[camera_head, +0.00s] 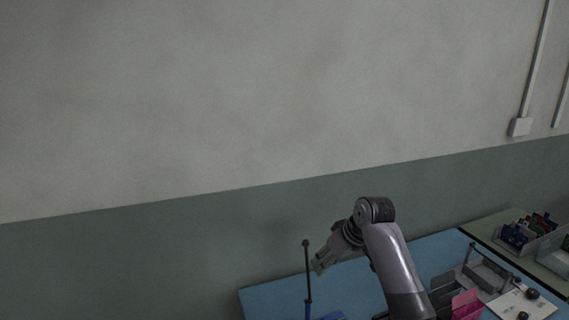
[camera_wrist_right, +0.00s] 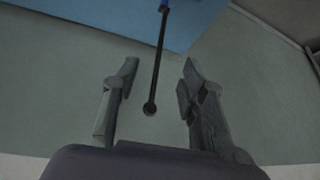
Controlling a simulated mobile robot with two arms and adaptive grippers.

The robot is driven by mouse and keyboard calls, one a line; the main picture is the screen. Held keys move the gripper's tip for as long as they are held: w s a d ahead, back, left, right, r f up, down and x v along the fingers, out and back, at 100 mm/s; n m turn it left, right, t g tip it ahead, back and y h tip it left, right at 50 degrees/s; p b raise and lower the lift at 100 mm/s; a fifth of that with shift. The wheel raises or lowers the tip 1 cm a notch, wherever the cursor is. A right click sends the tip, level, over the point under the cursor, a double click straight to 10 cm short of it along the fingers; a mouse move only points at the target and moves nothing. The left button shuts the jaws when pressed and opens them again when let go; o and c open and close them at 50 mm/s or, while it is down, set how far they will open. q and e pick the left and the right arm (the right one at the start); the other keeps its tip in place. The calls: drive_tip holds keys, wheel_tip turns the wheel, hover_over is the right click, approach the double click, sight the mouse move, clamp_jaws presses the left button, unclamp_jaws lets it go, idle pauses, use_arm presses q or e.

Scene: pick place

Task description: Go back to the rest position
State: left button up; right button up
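My right gripper (camera_head: 318,265) is at the end of the right arm, raised above the blue table (camera_head: 262,299) near its back edge. In the right wrist view the right gripper (camera_wrist_right: 158,82) has its two fingers spread apart, with nothing between the tips that I can see being held. A thin dark rod with a round knob (camera_head: 306,243) stands just left of the gripper in the head view. The same rod (camera_wrist_right: 158,62) shows between the fingers in the wrist view; whether it lies beyond them is hard to tell. My left gripper is not in view.
At the right of the blue table are a pink item (camera_head: 466,305), a grey tray (camera_head: 488,275) and a pale board (camera_head: 537,307) with dark round pieces. A second table (camera_head: 484,228) holds bins (camera_head: 528,232) of colourful items. A wall stands behind.

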drive_tip(key=s+d+f+m+h, duration=0.1)
drive_tip(key=s+d+f, duration=0.1)
drive_tip(key=s+f, duration=0.8)
drive_tip(key=s+d+f+m, duration=0.1)
drive_tip(key=s+d+f, duration=0.1)
drive_tip(key=s+f, duration=0.7)
drive_tip(key=s+d+r+m+g+h, duration=0.1)
drive_tip(key=s+d, duration=0.1)
drive_tip(key=s, duration=1)
drive_tip(key=s+d+r+m+h, duration=0.1)
drive_tip(key=s, duration=1)
wheel_tip(320, 180, down, 29)
drive_tip(key=s+g+b, duration=0.1)
drive_tip(key=s+b, duration=0.1)
drive_tip(key=s, duration=0.1)
drive_tip(key=s+d+f+g+b, duration=0.1)
drive_tip(key=s+d+f, duration=0.2)
drive_tip(key=s+f, duration=1.2)
drive_tip(key=shift+s+f+n+g, duration=0.3)
drive_tip(key=shift+s+f+n, duration=0.1)
drive_tip(key=shift+f, duration=0.2)
